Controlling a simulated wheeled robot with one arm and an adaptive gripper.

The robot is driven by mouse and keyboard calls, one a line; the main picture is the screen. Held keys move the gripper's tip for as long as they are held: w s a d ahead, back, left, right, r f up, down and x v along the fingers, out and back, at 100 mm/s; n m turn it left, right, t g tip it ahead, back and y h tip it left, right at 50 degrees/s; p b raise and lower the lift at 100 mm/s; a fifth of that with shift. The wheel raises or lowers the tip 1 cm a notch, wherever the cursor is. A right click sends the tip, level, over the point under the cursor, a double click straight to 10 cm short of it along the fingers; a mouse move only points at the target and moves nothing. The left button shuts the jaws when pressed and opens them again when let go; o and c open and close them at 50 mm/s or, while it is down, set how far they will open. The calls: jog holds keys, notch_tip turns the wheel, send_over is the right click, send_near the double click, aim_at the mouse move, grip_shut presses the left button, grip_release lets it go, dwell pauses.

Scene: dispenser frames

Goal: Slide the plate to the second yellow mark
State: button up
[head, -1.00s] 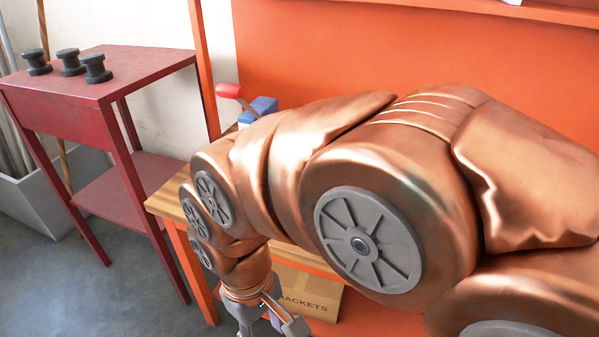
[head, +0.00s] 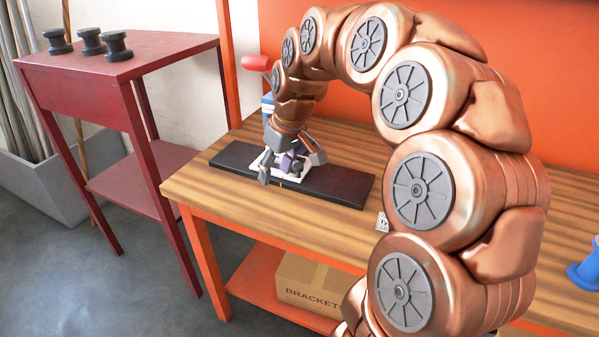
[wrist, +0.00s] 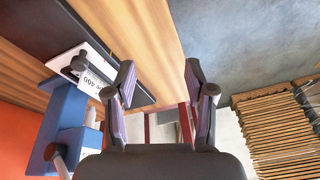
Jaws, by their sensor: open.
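A white plate (head: 262,163) lies on a long dark rail (head: 338,184) on the wooden bench, left of the rail's middle. A small dark knob stands on the plate; it shows in the wrist view (wrist: 78,65) beside a printed label. My gripper (head: 290,166) is over the plate in the head view, its fingers spread to either side. In the wrist view the open fingers (wrist: 161,88) have nothing between them, and the plate (wrist: 103,62) is left of them. The arm and gripper cover part of the plate.
A blue block (head: 267,105) with a red-ended lever (head: 255,62) stands behind the rail. A small white tag (head: 382,222) is at the bench's front edge. A blue spool (head: 585,268) is far right. A red side table (head: 120,72) holds dark spools. A cardboard box (head: 312,284) is below.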

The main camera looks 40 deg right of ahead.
jog(key=t+b, duration=0.2)
send_near(299, 165)
jog(key=f, duration=0.1)
jog(key=shift+h, duration=0.4)
jog(key=shift+a+p+x, duration=0.2)
jog(key=shift+p+x, duration=0.05)
jog(key=shift+x, duration=1.8)
jog(key=shift+a+p+x, duration=0.25)
jog(key=shift+x, duration=1.8)
jog(key=shift+w+r, duration=0.1)
jog(key=shift+w, duration=0.05)
jog(key=shift+c, duration=0.4)
grip_shut()
